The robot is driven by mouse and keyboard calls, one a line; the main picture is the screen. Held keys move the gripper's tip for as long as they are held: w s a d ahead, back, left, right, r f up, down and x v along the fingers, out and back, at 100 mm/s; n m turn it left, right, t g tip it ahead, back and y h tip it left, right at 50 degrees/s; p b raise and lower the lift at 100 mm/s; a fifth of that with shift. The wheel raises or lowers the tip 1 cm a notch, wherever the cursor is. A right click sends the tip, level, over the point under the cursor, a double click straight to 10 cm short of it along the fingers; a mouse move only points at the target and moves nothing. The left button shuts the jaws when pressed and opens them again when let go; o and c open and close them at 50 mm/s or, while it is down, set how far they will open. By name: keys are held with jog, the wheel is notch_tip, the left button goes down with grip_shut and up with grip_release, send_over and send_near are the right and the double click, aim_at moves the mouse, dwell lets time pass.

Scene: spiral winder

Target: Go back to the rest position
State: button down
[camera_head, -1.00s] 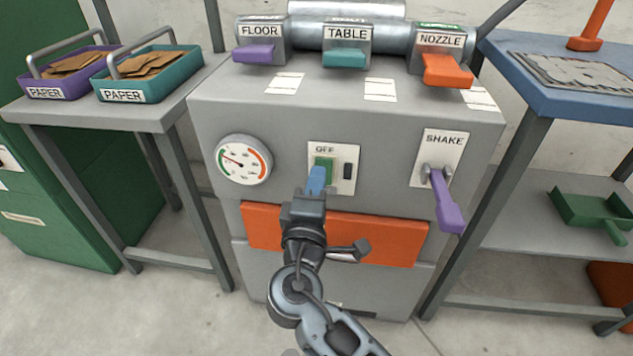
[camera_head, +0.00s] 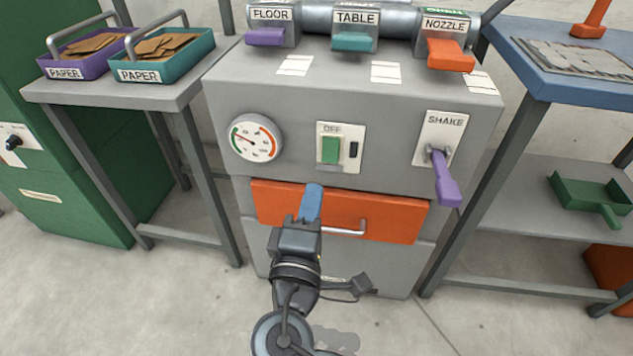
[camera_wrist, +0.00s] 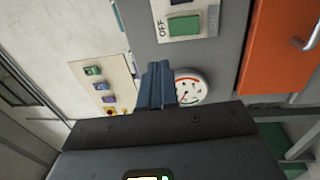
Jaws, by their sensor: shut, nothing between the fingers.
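My gripper (camera_head: 313,200) is in front of the orange drawer of the grey machine, below the switch panel. Its blue fingers are together with nothing between them. In the wrist view the shut fingers (camera_wrist: 157,84) point toward the machine front, with the gauge (camera_wrist: 190,88) partly behind them. The green rocker switch (camera_head: 331,150) sits on a white plate marked OFF, and my gripper is apart from it. The same switch shows in the wrist view (camera_wrist: 184,24).
The orange drawer (camera_head: 385,219) has a metal handle (camera_head: 345,231). The purple SHAKE lever (camera_head: 446,180) hangs down at the right. A side table (camera_head: 190,92) with paper trays stands left, and a blue-topped bench (camera_head: 560,84) stands right. Open floor lies in front.

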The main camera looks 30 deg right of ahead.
jog(key=shift+s+a, duration=0.2)
jog(key=shift+s, duration=0.15)
dwell(0.3)
jog(key=s+d+f+g+y, duration=0.1)
jog(key=s+d+f+y, duration=0.25)
jog(key=s+f, duration=0.4)
jog(key=s+f+m+g+y, duration=0.1)
jog(key=s+f+m+y, duration=0.2)
jog(key=s, duration=0.5)
jog(key=s+f+g+y, duration=0.1)
jog(key=s+f+y, duration=0.1)
jog(key=s+y, duration=0.45)
jog(key=s+d+r+m+t+h, duration=0.2)
jog(key=s+r+m, duration=0.6)
jog(key=s+r, duration=0.4)
notch_tip(320, 180, up, 20)
jog(key=p, duration=2)
jog(key=shift+w+r+p, duration=0.2)
jog(key=shift+r+p, duration=0.05)
jog(key=shift+p, duration=0.05)
jog(key=shift+d, duration=0.1)
